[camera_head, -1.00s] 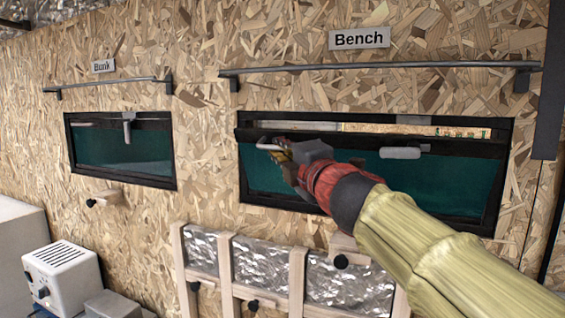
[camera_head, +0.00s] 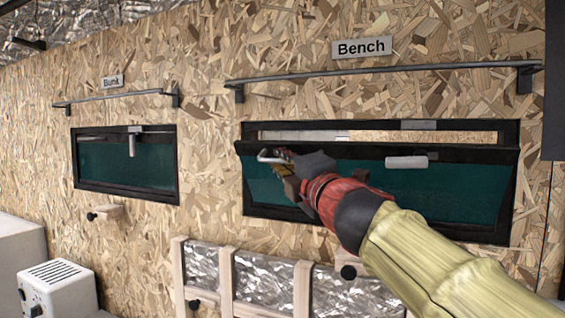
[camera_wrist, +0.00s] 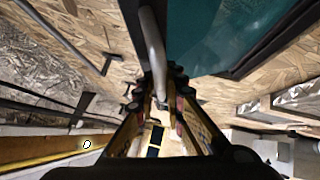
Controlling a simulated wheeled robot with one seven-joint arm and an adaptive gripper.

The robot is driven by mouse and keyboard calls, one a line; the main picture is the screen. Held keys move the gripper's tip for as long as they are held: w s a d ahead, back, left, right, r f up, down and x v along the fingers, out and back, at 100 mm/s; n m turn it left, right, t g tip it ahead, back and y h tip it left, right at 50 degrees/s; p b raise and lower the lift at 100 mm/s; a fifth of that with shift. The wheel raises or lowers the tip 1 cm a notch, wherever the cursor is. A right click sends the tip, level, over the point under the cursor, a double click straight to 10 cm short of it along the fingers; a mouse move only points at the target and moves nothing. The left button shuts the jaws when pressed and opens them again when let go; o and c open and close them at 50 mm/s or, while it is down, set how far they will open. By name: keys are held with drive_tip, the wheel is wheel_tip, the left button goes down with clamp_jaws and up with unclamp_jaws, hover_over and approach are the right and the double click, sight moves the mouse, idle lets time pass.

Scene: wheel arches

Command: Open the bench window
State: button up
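The bench window (camera_head: 440,185) is a dark-framed teal pane below the "Bench" sign (camera_head: 364,47). Its top edge is tilted out from the wall frame, leaving a gap along the top. A pale handle (camera_head: 406,161) sits on the right of its top rail. My gripper (camera_head: 277,161) is at the left end of that rail, around the left handle (camera_head: 264,156). In the wrist view, the grey left handle (camera_wrist: 153,50) runs between the fingertips (camera_wrist: 160,92), which look closed on it. Part of the pane is hidden behind my arm.
A grey rail (camera_head: 380,70) runs above the window. The bunk window (camera_head: 110,165) at left is shut, its handle (camera_head: 132,143) pointing down. Wooden slats (camera_head: 232,285) over foil stand below. A white toaster-like box (camera_head: 62,290) is at lower left.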

drive_tip(key=o, duration=0.4)
drive_tip(key=shift+c, duration=0.2)
drive_tip(key=shift+s, duration=0.1)
drive_tip(key=v, duration=1.2)
drive_tip(key=shift+d+f, duration=0.1)
drive_tip(key=s+d+f+m+g+h, duration=0.2)
drive_tip(key=d+f+m+h, duration=0.3)
drive_tip(key=d+f+m, duration=0.55)
drive_tip(key=s+d+f+m+g+h, duration=0.25)
drive_tip(key=d+f+m+h, duration=0.4)
drive_tip(key=f, duration=0.65)
drive_tip(key=s+f+m+g+y, duration=0.1)
drive_tip(key=s+f+m+g, duration=0.3)
drive_tip(key=s+f, duration=0.4)
drive_tip(key=s+f+m+g+y, duration=0.1)
drive_tip(key=s+f+m+g, duration=0.3)
drive_tip(key=s+f, duration=0.4)
wheel_tip(320, 180, down, 7)
drive_tip(key=shift+s+r+y, duration=0.1)
drive_tip(key=shift+s+y, duration=0.25)
drive_tip(key=shift+s, duration=0.05)
